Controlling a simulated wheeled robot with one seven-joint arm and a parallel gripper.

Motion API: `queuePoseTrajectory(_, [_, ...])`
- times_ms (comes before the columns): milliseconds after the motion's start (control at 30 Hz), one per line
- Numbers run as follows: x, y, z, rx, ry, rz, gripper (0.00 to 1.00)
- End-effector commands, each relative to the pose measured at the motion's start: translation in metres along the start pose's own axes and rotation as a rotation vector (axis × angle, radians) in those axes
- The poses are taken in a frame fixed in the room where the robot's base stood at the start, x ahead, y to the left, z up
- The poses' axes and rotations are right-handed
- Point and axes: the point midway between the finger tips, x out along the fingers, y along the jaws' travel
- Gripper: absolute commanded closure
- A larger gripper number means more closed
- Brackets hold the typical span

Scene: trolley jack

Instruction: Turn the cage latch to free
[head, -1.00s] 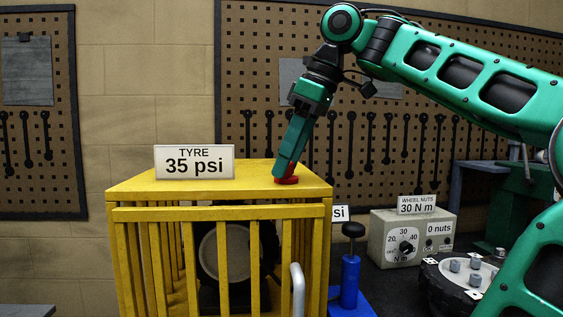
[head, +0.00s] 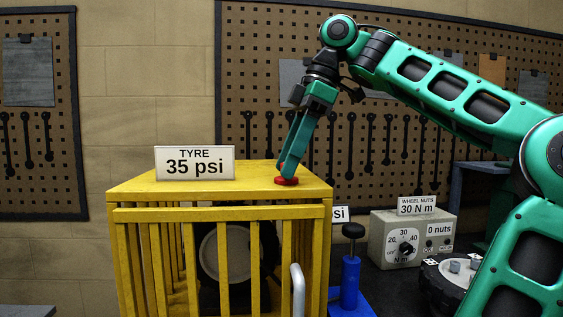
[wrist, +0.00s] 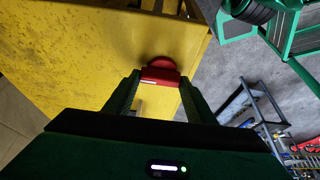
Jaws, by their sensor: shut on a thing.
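The red cage latch (head: 287,181) sits on the right part of the yellow cage's (head: 140,184) top. My gripper (head: 290,172) reaches down to it from above, and its green fingers are shut on the latch. In the wrist view the red latch (wrist: 160,76) shows between the two fingertips (wrist: 158,80), with a round red part beyond them and a pale line on its bar. The fingers partly hide the latch in the head view. A dark wheel (head: 222,256) stands inside the cage behind the bars.
A sign reading TYRE 35 psi (head: 195,163) stands on the cage top. Right of the cage are a blue pump-like device (head: 350,275), a grey wheel-nut box (head: 405,240) and a hub with nuts (head: 450,272). A grey handle (head: 298,290) is at the cage front.

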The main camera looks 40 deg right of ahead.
Motion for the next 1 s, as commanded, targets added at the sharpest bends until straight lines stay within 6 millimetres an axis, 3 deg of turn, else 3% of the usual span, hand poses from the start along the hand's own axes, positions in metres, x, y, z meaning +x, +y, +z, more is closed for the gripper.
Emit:
queuePoseTrajectory(333, [-0.002, 0.002, 0.002, 0.003, 0.007, 0.004, 0.72])
queuePoseTrajectory(367, [-0.002, 0.002, 0.002, 0.004, 0.007, 0.004, 0.48])
queuePoseTrajectory(433, [-0.002, 0.002, 0.002, 0.003, 0.006, 0.004, 0.31])
queuePoseTrajectory(767, [-0.002, 0.001, 0.001, -0.001, 0.002, 0.001, 0.31])
queuePoseTrajectory(1000, [-0.028, 0.005, 0.0, 0.0, 0.005, 0.003, 0.31])
